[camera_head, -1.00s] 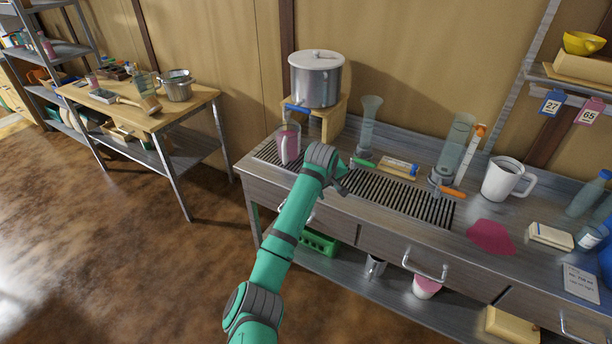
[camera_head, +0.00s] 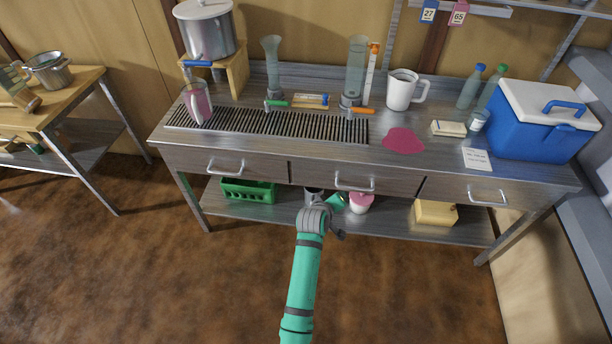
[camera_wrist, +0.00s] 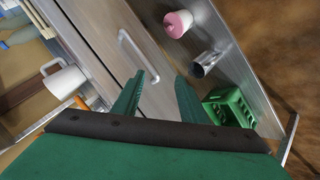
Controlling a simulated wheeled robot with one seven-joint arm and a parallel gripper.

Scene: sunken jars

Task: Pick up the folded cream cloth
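A small folded cream cloth (camera_head: 448,128), with a darker side edge, lies flat on the counter at the right in the head view. It is between the pink patch and the blue cooler. My gripper (camera_head: 338,203) is in front of the counter, below the drawers and well below and left of the cloth. In the wrist view my gripper (camera_wrist: 159,76) has its two green fingers apart with nothing between them.
The counter (camera_head: 350,150) also bears a pink patch (camera_head: 403,140), a white mug (camera_head: 403,90), bottles (camera_head: 469,86), a paper card (camera_head: 477,159) and a blue cooler (camera_head: 540,135). Below are drawer handles (camera_head: 354,184), a green crate (camera_head: 247,190) and a yellowish block (camera_head: 435,213). The floor in front is open.

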